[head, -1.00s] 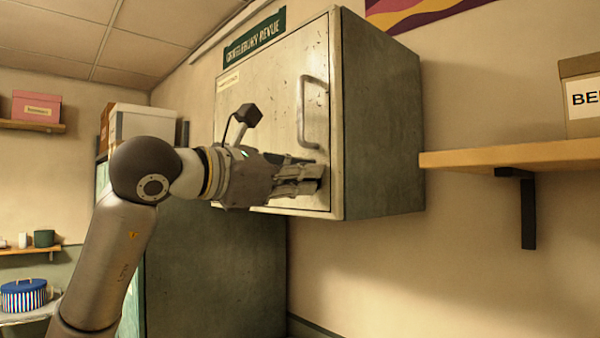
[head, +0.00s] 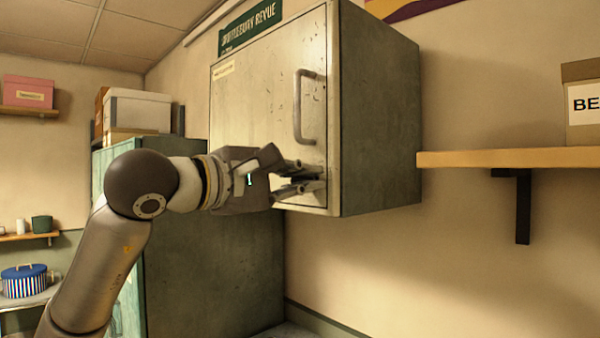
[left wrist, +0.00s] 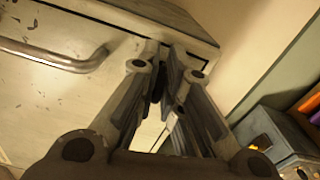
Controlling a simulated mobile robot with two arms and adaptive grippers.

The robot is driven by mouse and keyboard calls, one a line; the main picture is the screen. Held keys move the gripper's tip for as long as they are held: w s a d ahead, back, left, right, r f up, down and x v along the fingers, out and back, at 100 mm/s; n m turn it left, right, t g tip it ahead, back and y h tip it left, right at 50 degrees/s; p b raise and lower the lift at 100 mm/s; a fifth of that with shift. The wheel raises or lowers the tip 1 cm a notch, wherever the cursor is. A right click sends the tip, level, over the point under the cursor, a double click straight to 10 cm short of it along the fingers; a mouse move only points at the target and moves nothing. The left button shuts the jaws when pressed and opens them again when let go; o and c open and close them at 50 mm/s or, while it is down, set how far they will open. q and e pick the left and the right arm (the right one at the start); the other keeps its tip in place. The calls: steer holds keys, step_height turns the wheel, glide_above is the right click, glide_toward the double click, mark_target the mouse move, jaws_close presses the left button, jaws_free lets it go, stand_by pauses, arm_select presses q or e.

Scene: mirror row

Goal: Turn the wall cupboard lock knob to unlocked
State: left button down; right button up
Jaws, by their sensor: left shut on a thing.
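The wall cupboard (head: 262,110) hangs on the wall with its pale, scuffed door closed; the door also fills the left of the left wrist view (left wrist: 60,85). My left gripper (head: 318,178) is at the door's lower right, below the handle. It is shut on the lock knob, which the fingers hide almost wholly in both views. I cannot tell which way the knob points. In the left wrist view the fingertips (left wrist: 165,65) meet near the cupboard's edge. My right gripper is not in view.
A bar handle (head: 303,107) stands out from the door just above my left gripper. A wooden shelf (head: 510,158) with a labelled box (head: 582,103) is at the right. A green cabinet (head: 215,260) stands below, with boxes (head: 137,109) on top.

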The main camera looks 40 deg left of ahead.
arm_select(q)
steer(key=shift+f+m, duration=0.1)
steer(key=shift+m, duration=0.7)
steer(key=c, duration=1.6)
jaws_free()
steer(key=s+a, duration=0.1)
steer(key=s, duration=1.1)
